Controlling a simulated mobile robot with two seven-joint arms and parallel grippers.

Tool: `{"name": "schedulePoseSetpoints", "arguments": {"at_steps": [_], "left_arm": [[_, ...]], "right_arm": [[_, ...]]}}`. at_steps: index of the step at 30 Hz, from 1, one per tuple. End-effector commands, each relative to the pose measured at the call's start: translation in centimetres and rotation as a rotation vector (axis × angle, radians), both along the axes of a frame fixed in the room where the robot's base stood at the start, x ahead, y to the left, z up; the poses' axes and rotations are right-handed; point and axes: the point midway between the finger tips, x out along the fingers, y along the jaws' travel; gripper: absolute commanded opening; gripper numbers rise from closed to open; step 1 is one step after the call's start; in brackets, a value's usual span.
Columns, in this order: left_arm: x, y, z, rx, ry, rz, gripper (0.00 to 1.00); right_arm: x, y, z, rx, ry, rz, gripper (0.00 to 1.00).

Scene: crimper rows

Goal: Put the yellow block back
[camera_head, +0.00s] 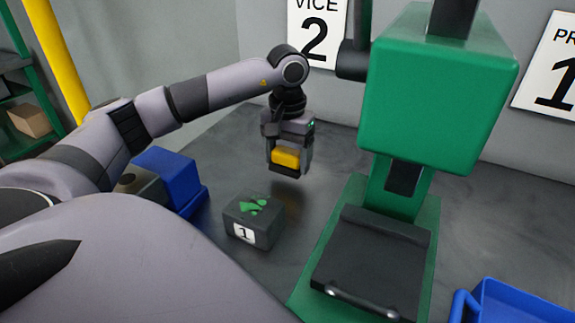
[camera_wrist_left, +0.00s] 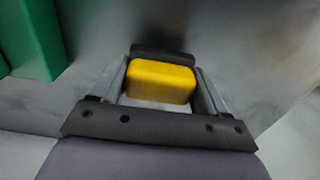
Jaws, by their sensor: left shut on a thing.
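The yellow block (camera_head: 286,157) is held between the fingers of my left gripper (camera_head: 288,168), above the grey table. The gripper points down and is shut on the block. In the left wrist view the yellow block (camera_wrist_left: 160,81) sits between the two fingers of my left gripper (camera_wrist_left: 162,92), with grey surface around it. In the head view the block hangs behind and a little right of a dark box (camera_head: 253,221) with a white "1" label and green shapes on top. My right gripper is not in view.
A green press (camera_head: 440,95) with a dark plate stands right of my left gripper. A blue bin (camera_head: 172,178) is at the left, and a blue tray (camera_head: 515,305) at the lower right. Signs reading "VICE 2" (camera_head: 316,35) and "1" hang on the wall. Grey table (camera_head: 345,150) is bare behind the gripper.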

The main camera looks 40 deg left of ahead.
Motion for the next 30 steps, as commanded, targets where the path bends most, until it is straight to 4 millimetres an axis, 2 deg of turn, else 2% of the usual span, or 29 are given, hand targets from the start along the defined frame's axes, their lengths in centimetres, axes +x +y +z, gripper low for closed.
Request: {"name": "schedulePoseSetpoints", "arguments": {"at_steps": [3,6,17,18,20,21,30], "left_arm": [[-0.1,0.0,-1.9,0.001,0.004,0.0,0.46],[0.0,0.0,-2.6,0.001,0.001,-0.001,0.46],[0.0,0.0,-3.1,0.0,0.001,0.0,0.46],[0.0,0.0,-3.1,0.001,0.001,0.0,0.78],[0.0,0.0,-3.0,0.001,0.001,0.0,0.97],[0.0,0.0,-3.0,0.001,0.001,0.0,1.0],[0.0,0.0,-2.5,0.0,0.001,0.0,1.0]], "right_arm": [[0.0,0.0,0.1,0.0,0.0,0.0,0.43],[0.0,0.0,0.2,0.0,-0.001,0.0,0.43],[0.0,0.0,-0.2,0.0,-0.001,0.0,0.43],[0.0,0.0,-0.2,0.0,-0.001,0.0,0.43],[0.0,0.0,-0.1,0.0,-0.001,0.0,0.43],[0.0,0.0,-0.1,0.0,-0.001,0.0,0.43],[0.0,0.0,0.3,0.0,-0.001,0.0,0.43]]}}
